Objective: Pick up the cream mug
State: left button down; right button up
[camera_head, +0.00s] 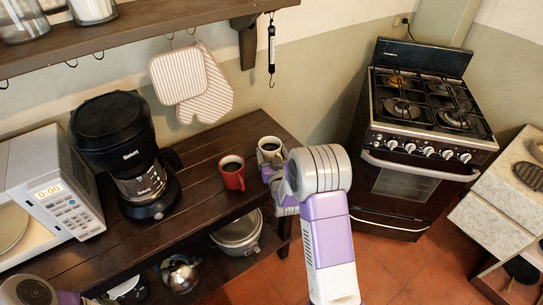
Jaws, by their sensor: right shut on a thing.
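The cream mug (269,143) holds dark liquid and is upright at the right end of the dark wooden table (215,150). My right gripper (272,168) is at the mug's near side, shut on it; the fingers are partly hidden behind my wrist. I cannot tell whether the mug is touching the table. My left arm shows only at the bottom left corner, and its gripper is not visible.
A red mug (232,172) stands just left of the cream mug. A black coffee maker (124,150) and a white microwave (52,185) are further left. A wall shelf (140,28) hangs above, with mitts (205,85) below it. A stove (420,130) stands right.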

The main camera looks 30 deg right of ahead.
jog(key=c, duration=0.5)
jog(key=shift+o, duration=0.2)
jog(key=shift+r, duration=0.25)
